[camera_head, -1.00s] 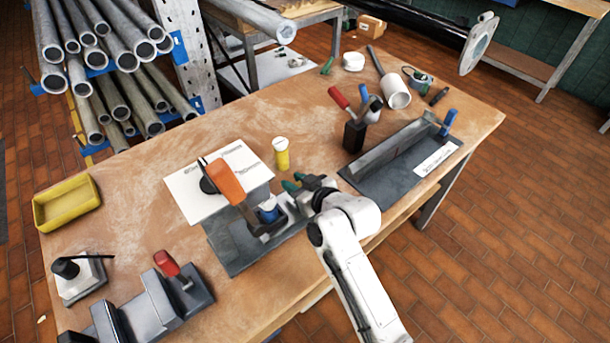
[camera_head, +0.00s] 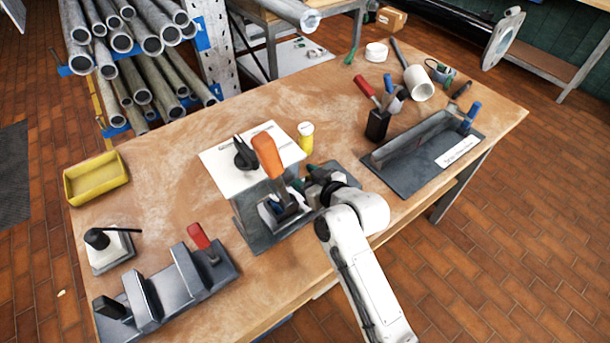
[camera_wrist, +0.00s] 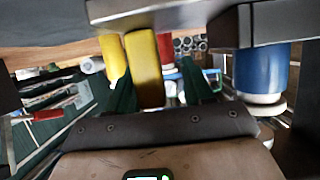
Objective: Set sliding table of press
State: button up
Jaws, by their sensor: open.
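The press stands at the middle front of the bench, with a grey base plate (camera_head: 275,238), an orange lever handle (camera_head: 267,155) and a white plate (camera_head: 222,165) beside it. The sliding table is not clearly told apart; the lever and my gripper cover part of the press. My gripper (camera_head: 299,185) is at the right side of the press, low and close to it, with green fingertips. In the wrist view its green fingers (camera_wrist: 160,88) are apart. A yellow part (camera_wrist: 144,65) shows beyond them, and a blue cylinder (camera_wrist: 262,70) with a pale disc stands at the right.
A yellow-and-white bottle (camera_head: 306,138) stands just behind my gripper. A grey fixture (camera_head: 420,150) and a black holder with red-handled tools (camera_head: 378,124) are at the right. A red-handled clamp fixture (camera_head: 170,290) is at front left. Bare bench lies near the yellow tray (camera_head: 97,180).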

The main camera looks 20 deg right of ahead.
jog(key=b+v, duration=0.1)
jog(key=v, duration=0.9)
jog(key=shift+s+r, duration=0.2)
jog(key=shift+s, duration=0.15)
jog(key=shift+d, duration=0.1)
jog(key=s+d+f+g, duration=0.1)
jog(key=s, duration=0.2)
jog(key=s+d+f+m+g+h, duration=0.1)
jog(key=s+f, duration=0.1)
jog(key=s+d+f+g+h, duration=0.1)
jog(key=s+d+g, duration=0.1)
jog(key=s, duration=0.1)
jog(key=shift+s+d+f, duration=0.1)
jog(key=shift+s+f, duration=0.05)
jog(key=shift+s, duration=0.15)
jog(key=s+d+f+m+g+h, duration=0.1)
jog(key=s+f+g, duration=0.3)
jog(key=s, duration=0.6)
jog(key=s+d+f+m+g+h, duration=0.1)
jog(key=s+d+f+m+g, duration=0.1)
jog(key=s, duration=0.8)
jog(key=shift+d+f+g, duration=0.9)
jog(key=shift+d+f, duration=0.05)
